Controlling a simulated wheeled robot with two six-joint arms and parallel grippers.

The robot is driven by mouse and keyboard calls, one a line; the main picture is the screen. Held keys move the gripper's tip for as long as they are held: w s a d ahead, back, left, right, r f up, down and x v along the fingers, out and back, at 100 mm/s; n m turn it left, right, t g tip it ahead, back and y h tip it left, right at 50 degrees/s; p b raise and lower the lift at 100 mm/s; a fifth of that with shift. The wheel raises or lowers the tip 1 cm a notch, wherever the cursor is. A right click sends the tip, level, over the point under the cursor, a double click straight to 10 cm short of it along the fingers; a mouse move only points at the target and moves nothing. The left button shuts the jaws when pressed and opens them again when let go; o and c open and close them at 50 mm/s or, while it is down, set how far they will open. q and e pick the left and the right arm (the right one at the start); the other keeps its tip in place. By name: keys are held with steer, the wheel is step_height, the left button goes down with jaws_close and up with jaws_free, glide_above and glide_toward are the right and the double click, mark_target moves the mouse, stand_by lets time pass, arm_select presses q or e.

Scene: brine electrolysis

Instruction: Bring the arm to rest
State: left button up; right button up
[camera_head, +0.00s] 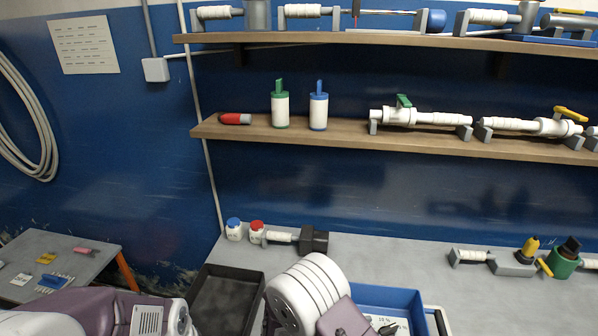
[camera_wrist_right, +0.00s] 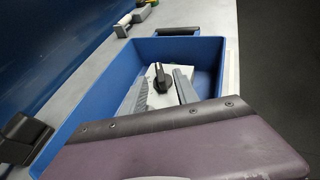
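My right arm (camera_head: 310,295) comes in at the bottom middle of the head view, over the left part of a blue tray (camera_head: 398,296). In the right wrist view my right gripper (camera_wrist_right: 162,86) has its two grey fingers apart with nothing held between them. Below the fingers, inside the blue tray (camera_wrist_right: 205,48), is a white box with a black knob (camera_wrist_right: 160,76). The knob shows in the gap between the fingers; I cannot tell how far below them it is. My left arm (camera_head: 110,312) shows at the bottom left of the head view; its gripper is out of the picture.
A dark empty tray (camera_head: 228,298) stands left of my right arm. Blue-capped (camera_head: 234,229) and red-capped (camera_head: 257,229) jars stand behind it beside a pipe fitting (camera_head: 300,238). Shelves (camera_head: 330,140) with pipe parts hang above the bench. A low table (camera_head: 60,265) is at left.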

steer(key=s+d+r+m+g+y, duration=0.1)
steer(key=s+d+r+m+g, duration=0.1)
steer(key=d+r+m+g, duration=0.35)
steer(key=s+d+m+y, duration=0.2)
steer(key=s+m+y, duration=0.4)
steer(key=s+m, duration=0.15)
steer(key=a+f+m+t+y, duration=0.2)
steer(key=a+m+y, duration=0.4)
steer(key=a, duration=0.3)
steer(key=shift+w+a+m+t, duration=0.35)
steer(key=shift+w+m+t, duration=0.1)
steer(key=shift+m+t, duration=0.35)
